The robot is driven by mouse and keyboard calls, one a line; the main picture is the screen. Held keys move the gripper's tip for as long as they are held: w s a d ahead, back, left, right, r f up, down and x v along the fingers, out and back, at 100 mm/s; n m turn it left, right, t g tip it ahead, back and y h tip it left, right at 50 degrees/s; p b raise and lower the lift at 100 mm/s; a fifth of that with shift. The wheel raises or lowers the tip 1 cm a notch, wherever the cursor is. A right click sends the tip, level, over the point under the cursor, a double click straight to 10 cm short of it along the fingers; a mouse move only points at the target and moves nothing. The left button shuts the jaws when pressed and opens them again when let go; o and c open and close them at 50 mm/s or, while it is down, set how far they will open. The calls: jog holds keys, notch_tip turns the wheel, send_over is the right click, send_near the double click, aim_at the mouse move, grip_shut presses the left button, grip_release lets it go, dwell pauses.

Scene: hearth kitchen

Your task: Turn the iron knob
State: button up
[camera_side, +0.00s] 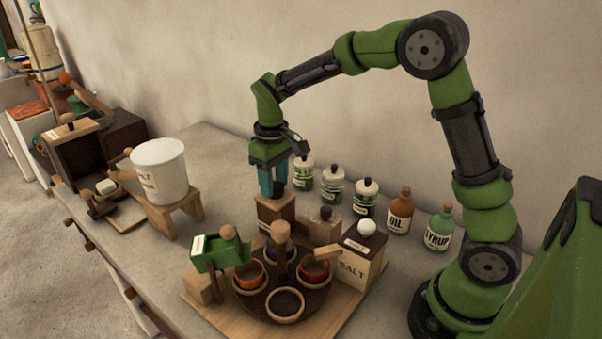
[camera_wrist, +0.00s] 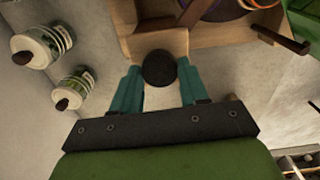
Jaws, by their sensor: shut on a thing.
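The iron knob (camera_wrist: 160,69) is a dark round cap seen from above in the wrist view. It sits at the top of a light wooden block (camera_side: 277,210). My gripper (camera_wrist: 160,88) points down over the block, with one teal finger on each side of the knob. My gripper also shows in the side view (camera_side: 274,191), where the fingers hide the knob. The gripper is shut on the knob. Which way the knob is turned cannot be told.
In front stands a dark round carousel (camera_side: 318,298) with several bowls. Several jars (camera_side: 334,187) line the wall side. A white bucket (camera_side: 160,170) stands on a stool.

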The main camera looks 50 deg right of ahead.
aim_at(275, 185)
jog(key=m, duration=0.5)
jog(key=shift+r+m, duration=0.1)
jog(key=shift+m, duration=0.2)
jog(key=m, duration=0.5)
jog(key=shift+m, duration=0.3)
jog(key=o, duration=1.1)
jog(key=shift+c, duration=0.2)
notch_tip(275, 185, up, 17)
